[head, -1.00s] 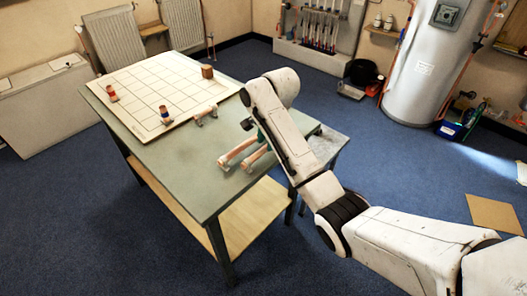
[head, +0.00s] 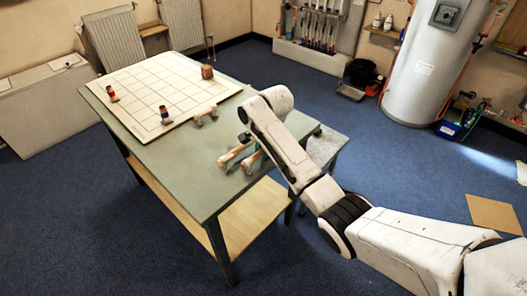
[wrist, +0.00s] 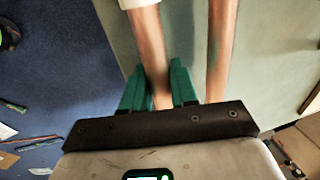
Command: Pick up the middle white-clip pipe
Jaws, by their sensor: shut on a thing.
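My gripper (wrist: 157,72) has teal fingers shut on a copper pipe (wrist: 149,38), one finger on each side, in the wrist view. The held pipe has a white clip at its far end, at the top of that view. A second copper pipe (wrist: 221,45) lies parallel to its right, apart from the fingers. In the head view the pair shows near the table's front edge: one pipe (head: 234,154) on the left, the held one (head: 251,162) partly behind my arm. My fingers are mostly hidden there. A third pipe (head: 205,112) with pale clips lies farther back by the board.
The green-grey table (head: 180,172) carries a white gridded board (head: 150,80) with a brown block (head: 207,72) and two small red-and-blue pieces, one of them (head: 164,116) near the front. The table's front left is clear. A grey stool or side surface (head: 327,148) stands beyond my arm.

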